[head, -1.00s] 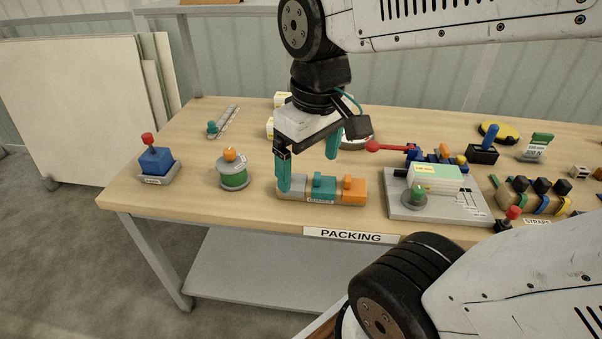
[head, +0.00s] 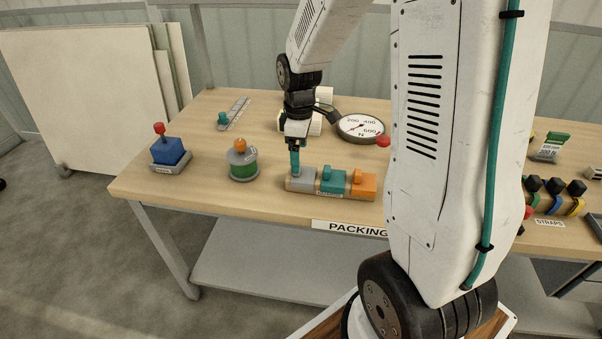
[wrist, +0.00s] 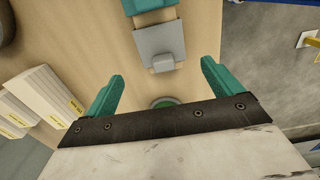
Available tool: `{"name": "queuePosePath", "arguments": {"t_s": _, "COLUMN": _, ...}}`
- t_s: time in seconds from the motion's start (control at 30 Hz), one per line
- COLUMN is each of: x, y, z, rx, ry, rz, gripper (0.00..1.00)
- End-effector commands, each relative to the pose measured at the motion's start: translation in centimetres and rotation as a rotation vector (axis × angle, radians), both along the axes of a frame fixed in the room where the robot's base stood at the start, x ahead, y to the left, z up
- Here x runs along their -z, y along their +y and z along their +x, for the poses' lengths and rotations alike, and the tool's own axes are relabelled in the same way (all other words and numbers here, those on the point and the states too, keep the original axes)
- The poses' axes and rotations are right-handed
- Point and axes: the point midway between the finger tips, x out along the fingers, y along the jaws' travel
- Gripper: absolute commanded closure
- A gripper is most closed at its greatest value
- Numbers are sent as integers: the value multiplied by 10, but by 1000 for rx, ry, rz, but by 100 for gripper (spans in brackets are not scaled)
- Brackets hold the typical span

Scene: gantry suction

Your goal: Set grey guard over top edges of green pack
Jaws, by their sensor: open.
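The grey guard (head: 302,180) is at the left end of a row with a teal guard (head: 333,183) and an orange guard (head: 363,186). My gripper (head: 296,168) is open and points down at the grey guard. In the wrist view the grey guard (wrist: 160,42), with its small raised tab, lies just beyond and between the tips of my open gripper (wrist: 162,70). Nothing is held. I cannot tell whether the fingers are level with the tab. The green pack is hidden behind my arm in the head view and is not in the wrist view.
A green spool with an orange knob (head: 242,162) and a blue block with a red knob (head: 170,153) stand left of the row. A round dial (head: 360,127) is behind. Strap holders (head: 550,200) are at the right. Bench space before the dial is clear.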

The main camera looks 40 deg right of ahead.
Motion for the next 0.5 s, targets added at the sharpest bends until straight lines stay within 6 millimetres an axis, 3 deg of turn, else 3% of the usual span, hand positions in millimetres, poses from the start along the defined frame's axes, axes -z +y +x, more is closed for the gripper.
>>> {"name": "queuePosePath", "arguments": {"t_s": 0.3, "x": 45, "y": 2, "z": -5, "rx": 0, "ry": 4, "rz": 1, "gripper": 9}}
{"name": "queuePosePath", "arguments": {"t_s": 0.5, "x": 51, "y": 2, "z": -4, "rx": 1, "ry": 0, "rz": 0, "gripper": 9}}
